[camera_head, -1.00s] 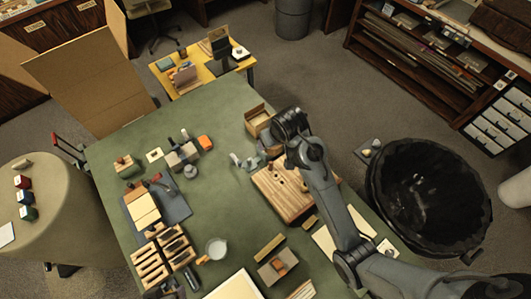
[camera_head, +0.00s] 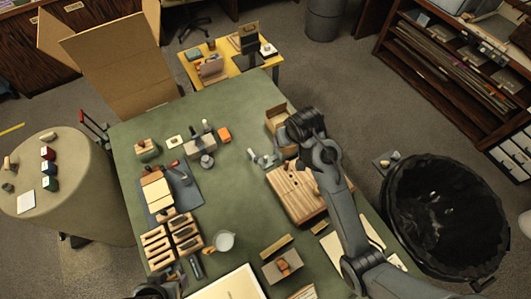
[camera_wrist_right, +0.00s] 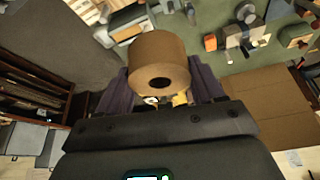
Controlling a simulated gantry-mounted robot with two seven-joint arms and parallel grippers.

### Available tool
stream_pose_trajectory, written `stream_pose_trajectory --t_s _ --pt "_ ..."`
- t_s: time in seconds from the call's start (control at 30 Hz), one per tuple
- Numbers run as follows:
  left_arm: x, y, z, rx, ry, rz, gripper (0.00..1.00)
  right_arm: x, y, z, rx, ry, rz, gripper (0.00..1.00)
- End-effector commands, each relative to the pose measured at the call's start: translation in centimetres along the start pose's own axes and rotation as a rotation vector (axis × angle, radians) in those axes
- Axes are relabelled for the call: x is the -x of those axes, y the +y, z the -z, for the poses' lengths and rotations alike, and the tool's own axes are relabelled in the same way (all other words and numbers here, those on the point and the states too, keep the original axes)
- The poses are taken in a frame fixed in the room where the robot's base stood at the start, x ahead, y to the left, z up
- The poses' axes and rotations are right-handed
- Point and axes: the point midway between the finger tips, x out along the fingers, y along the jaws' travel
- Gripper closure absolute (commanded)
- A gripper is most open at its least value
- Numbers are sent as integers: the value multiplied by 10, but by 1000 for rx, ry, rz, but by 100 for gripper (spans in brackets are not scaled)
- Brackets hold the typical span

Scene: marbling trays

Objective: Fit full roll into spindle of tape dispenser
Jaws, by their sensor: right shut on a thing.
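In the right wrist view, a brown tape roll (camera_wrist_right: 155,50) sits between the dark fingers of my right gripper (camera_wrist_right: 160,82), which is shut on it. Its round hole faces the camera. A grey shape (camera_wrist_right: 130,22) behind the roll may be the same thing.
Tools, an orange block (camera_head: 224,134) and a white cup (camera_head: 224,241) stand on the left half. The green table's middle (camera_head: 235,185) is clear.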

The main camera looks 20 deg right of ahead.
Motion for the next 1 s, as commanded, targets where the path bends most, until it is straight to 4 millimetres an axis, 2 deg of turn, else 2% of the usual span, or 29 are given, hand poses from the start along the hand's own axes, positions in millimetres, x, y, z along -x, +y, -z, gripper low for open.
stream_pose_trajectory --t_s 1.0 --pt "11 0 4 2 2 -2 34 -10 -9 28 -214 2 -90 65"
